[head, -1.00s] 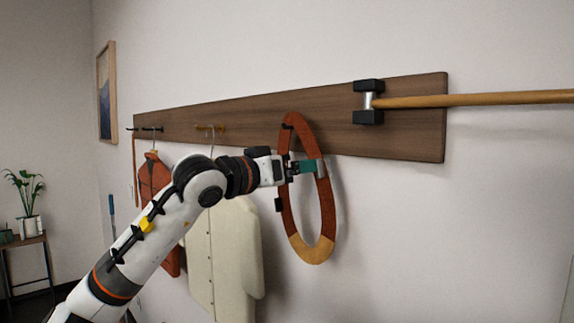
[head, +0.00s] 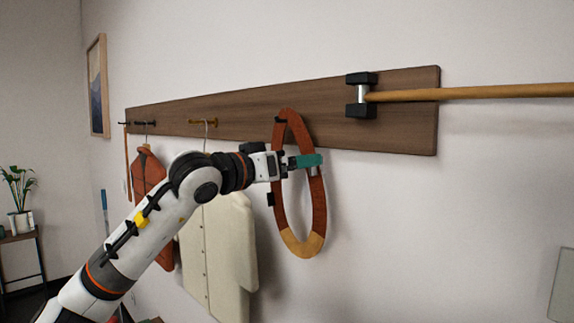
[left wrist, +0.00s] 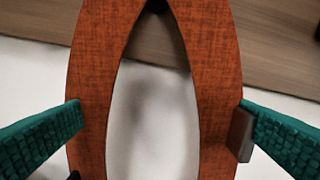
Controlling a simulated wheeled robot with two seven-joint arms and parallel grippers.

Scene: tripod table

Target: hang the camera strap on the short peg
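The camera strap (head: 318,205) is an orange-brown loop with a tan lower end. It hangs upright against the dark wooden board. Its top is at a short dark peg (head: 280,120). In the left wrist view the dark peg (left wrist: 155,5) shows inside the narrow top of the strap loop (left wrist: 215,65). My left gripper (head: 305,162) is at the strap's upper half. Its teal fingers (left wrist: 162,118) are spread apart, one at each outer edge of the loop. Whether they touch the strap is unclear. My right gripper is not in view.
The wooden board (head: 400,128) runs along the wall. A wooden rod (head: 480,92) sits in a black bracket (head: 361,95) at the right. A cream shirt (head: 222,245) and a rust garment (head: 148,180) hang at the left, behind my arm.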

